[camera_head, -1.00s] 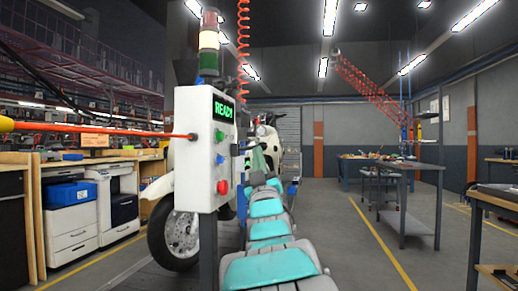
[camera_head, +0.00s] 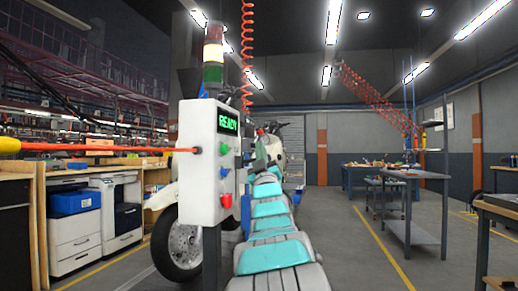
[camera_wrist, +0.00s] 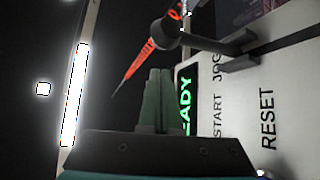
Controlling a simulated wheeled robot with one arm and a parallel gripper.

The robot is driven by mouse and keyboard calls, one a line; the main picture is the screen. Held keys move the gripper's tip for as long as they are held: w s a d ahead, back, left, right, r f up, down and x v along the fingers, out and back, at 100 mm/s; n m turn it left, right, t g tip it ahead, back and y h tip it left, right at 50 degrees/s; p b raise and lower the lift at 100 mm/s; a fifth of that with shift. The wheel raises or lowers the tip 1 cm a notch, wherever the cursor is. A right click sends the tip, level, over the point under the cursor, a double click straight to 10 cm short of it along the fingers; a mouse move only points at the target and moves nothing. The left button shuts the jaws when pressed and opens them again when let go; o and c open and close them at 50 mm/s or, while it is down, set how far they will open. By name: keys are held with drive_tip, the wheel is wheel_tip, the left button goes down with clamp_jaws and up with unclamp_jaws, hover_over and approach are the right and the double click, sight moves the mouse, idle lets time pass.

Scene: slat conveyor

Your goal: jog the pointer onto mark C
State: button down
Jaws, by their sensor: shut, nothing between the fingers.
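A white control box (camera_head: 200,165) stands on a post beside the slat conveyor, with a lit green READY screen (camera_head: 228,122). On its face are a green button (camera_head: 224,149), a blue button (camera_head: 223,171) and a red button (camera_head: 226,200). The wrist view shows the READY screen (camera_wrist: 186,105) turned sideways, with START, JOG and RESET lettering on the panel (camera_wrist: 285,100). My gripper (camera_wrist: 158,72) is shut and empty near the screen, hiding part of it. I cannot make out the pointer or mark C.
The conveyor (camera_head: 308,281) carries teal pads and runs away beside the box. A white motor scooter (camera_head: 178,240) stands behind the box. Grey tables (camera_head: 412,174) stand right, with open floor between.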

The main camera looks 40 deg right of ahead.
drive_tip(key=shift+d+f, duration=0.7)
drive_tip(key=shift+f, duration=0.3)
